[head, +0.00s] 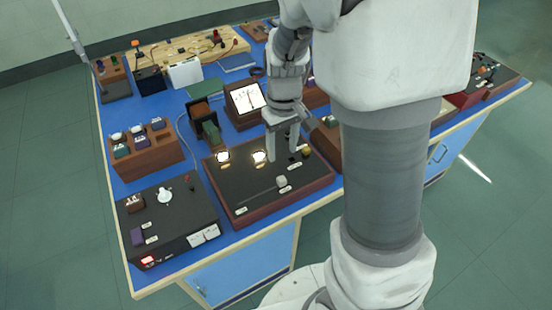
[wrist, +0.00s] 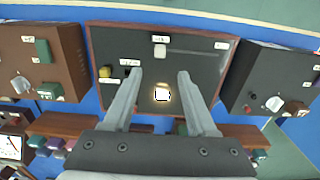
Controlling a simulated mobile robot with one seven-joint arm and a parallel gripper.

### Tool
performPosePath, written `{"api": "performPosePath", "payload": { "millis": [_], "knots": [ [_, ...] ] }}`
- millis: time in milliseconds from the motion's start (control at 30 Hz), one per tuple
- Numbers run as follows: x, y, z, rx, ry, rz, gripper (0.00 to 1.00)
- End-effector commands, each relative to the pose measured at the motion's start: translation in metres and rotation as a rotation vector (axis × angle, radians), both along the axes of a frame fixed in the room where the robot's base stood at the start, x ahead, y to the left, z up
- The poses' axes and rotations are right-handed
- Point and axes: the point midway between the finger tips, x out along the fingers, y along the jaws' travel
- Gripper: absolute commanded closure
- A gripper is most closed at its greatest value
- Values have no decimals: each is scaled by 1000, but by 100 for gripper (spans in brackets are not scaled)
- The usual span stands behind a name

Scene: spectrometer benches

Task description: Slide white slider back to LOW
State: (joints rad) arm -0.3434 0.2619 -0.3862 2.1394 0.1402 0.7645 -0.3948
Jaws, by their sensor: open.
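The white slider (head: 281,182) is a small pale block on the dark top of a wood-framed panel (head: 222,182). It stands at the right end of its slot in the head view, beside a white label; another label lies toward the panel's left. In the wrist view the white slider (wrist: 160,52) is just beyond my fingertips, roughly centred between them, with a label behind it. The label words are too small to read. My gripper (head: 283,156) is open and empty, pointing down over the panel; it also shows in the wrist view (wrist: 159,74). No contact with the slider shows.
A lit square lamp (wrist: 162,95) sits between my fingers, and a yellow knob (wrist: 105,72) is to their left. A black box with a white knob (head: 166,195) stands left of the panel. A brown box (wrist: 40,62) and a dark box (wrist: 268,80) flank the panel.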

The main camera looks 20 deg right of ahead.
Motion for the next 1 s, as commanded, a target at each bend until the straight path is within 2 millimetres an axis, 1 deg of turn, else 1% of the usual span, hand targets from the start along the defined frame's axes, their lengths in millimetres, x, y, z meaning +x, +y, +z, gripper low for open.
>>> {"api": "performPosePath", "payload": {
  "millis": [33, 200, 400, 500, 600, 700, 967, 1000],
  "knots": [
    [-1, 0, -15, -1, 5, -1, 43],
    [-1, 0, -53, -1, 5, -1, 43],
    [-1, -1, -90, -1, 4, -2, 43],
    [-1, 0, -103, -1, 2, -3, 43],
    [0, 0, -110, 0, 1, 0, 43],
    [0, 0, -114, 0, 0, -1, 43],
    [0, 0, -115, 0, -1, -1, 43],
    [0, 0, -115, 0, -1, -1, 48]
  ]
}}
